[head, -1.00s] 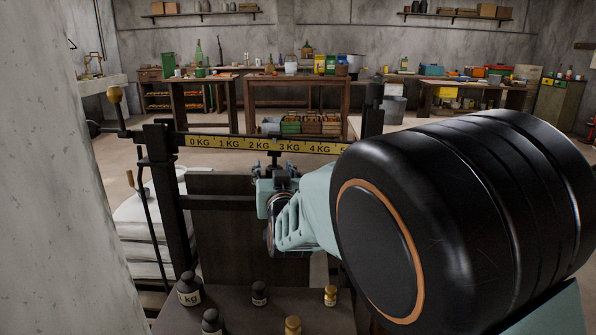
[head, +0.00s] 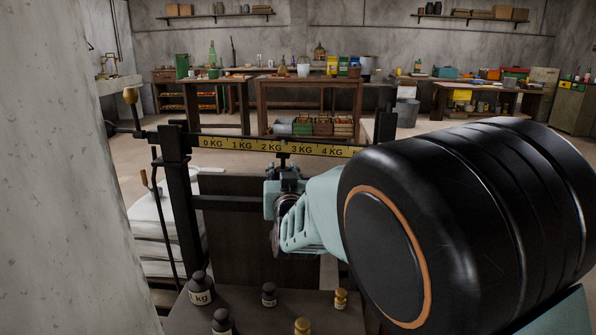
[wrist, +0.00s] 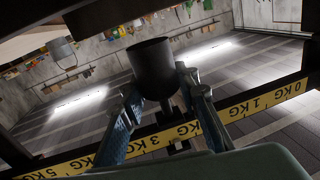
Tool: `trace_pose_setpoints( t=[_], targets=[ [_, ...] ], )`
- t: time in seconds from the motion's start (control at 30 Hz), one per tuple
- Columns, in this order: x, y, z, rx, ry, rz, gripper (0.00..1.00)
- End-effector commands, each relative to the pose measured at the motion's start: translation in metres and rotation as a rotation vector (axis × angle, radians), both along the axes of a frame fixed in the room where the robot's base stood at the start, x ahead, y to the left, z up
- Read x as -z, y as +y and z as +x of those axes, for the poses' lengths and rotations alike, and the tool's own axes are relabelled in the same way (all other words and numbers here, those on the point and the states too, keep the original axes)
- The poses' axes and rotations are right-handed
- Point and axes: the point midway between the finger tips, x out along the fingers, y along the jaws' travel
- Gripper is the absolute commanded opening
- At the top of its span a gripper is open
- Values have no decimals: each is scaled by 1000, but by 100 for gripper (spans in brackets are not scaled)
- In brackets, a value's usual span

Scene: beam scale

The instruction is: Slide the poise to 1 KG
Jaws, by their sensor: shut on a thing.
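The yellow beam (head: 272,146) carries marks from 0 KG at the left to beyond 4 KG, its right end hidden by my arm. The poise hangs from the beam between the 2 KG and 3 KG marks, its hanger (head: 283,159) a little nearer 2 KG. In the wrist view the poise (wrist: 153,68) is a dark cylinder, and the beam (wrist: 240,109) runs behind it with the marks upside down. My gripper (head: 283,187) is below the beam, shut on the poise, with a finger on each side of it. Its fingers partly hide the 2 KG mark in the wrist view.
Dark posts (head: 177,185) of the scale frame stand at the beam's left. Several small weights, including a black one (head: 269,294) and a brass one (head: 341,298), stand on the platform (head: 235,305) below. A concrete pillar (head: 60,180) fills the left side. Workbenches stand at the back.

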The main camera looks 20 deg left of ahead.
Motion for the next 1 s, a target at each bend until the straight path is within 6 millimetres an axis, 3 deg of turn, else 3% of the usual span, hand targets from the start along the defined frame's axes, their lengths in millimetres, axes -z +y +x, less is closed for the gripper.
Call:
trace_pose_setpoints(
  t=[0.03,0.2,0.33,0.73,0.77,0.9,1.0],
  targets=[
    [-4,16,-5,-11,-2,3,0],
    [-9,60,-15,-11,-2,2,0],
    [-9,83,-21,-9,-3,1,0],
    [-7,93,-23,-6,-3,2,0],
    [-7,93,-23,-6,-3,2,29],
    [-7,92,-23,-5,-3,2,45],
    [-7,92,-23,-5,-2,2,47]
  ],
)
